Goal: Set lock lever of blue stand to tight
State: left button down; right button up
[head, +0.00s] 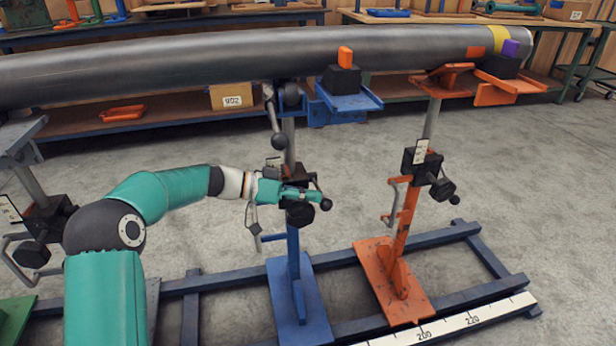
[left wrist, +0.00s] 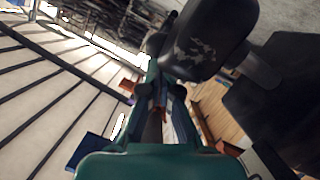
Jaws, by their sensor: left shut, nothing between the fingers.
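The blue stand (head: 293,255) stands on the floor rail under the grey pipe (head: 200,65), its post upright. At mid-post, a dark lock with a thick round black knob (head: 299,214) and a small ball end (head: 326,205) is partly hidden by my left gripper (head: 313,196). The gripper is shut, level across the post front, and holds nothing. I cannot tell whether it touches the lock. The left wrist view shows its closed fingers (left wrist: 160,98) beside a large worn black part (left wrist: 208,40). My right gripper is out of view.
An orange stand (head: 398,265) with a similar lock (head: 442,188) is to the right. A grey crank handle (head: 254,225) hangs left of the blue post. The rail frame (head: 460,298) and white scale (head: 450,322) run below. Open floor lies at right.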

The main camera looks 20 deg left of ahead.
pick_arm(q)
jog(key=shift+a+r, duration=0.3)
jog(key=shift+r, duration=0.1)
jog(key=w+r+p+v, duration=0.1)
jog(key=p+v, duration=0.2)
jog(key=v, duration=0.9)
jog(key=shift+w+r, duration=0.15)
jog(key=shift+r, duration=0.15)
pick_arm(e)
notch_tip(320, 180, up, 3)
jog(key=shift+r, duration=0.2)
pick_arm(q)
jog(key=shift+a, duration=0.1)
